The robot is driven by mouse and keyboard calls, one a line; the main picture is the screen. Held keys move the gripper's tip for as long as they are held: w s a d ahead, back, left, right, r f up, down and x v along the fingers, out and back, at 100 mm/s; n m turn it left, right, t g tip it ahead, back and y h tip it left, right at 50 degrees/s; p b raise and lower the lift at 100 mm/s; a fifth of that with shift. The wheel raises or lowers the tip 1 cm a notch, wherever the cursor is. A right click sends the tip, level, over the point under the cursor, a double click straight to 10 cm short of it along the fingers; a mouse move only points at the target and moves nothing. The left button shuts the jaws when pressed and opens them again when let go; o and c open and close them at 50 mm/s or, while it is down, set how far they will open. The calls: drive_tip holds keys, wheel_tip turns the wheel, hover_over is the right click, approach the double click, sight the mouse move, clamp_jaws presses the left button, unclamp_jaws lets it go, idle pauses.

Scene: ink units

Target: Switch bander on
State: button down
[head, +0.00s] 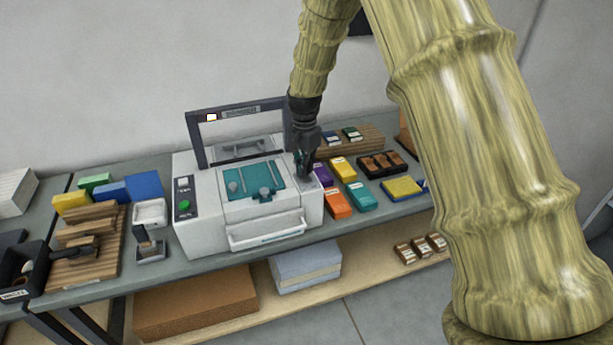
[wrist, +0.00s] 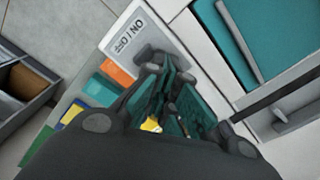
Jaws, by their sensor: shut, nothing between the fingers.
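The bander (head: 210,232) is a white bench machine with a teal bed (head: 262,176) and an upright dark frame. Its left front panel (head: 184,196) has a green round button. In the wrist view a pale plate (wrist: 130,32) marked "ON" and "O" lies beside the teal bed (wrist: 283,35). A dark part sits at that plate's lower edge; I cannot tell whether it is the switch lever. My gripper (head: 304,165) points down over the bander's right end, close to its top. Its teal-padded fingers (wrist: 172,92) are shut and empty; contact with the switch cannot be told.
Coloured boxes, including an orange box (head: 337,204) and a teal box (head: 361,196), lie right of the bander. A white tray (head: 149,213), a stamp (head: 150,245) and a wooden board (head: 88,262) stand left. A brown box (head: 195,300) lies on the lower shelf.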

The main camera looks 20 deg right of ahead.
drive_tip(key=shift+r+p, duration=2.1)
drive_tip(key=shift+r, duration=1.25)
drive_tip(key=shift+f, duration=0.1)
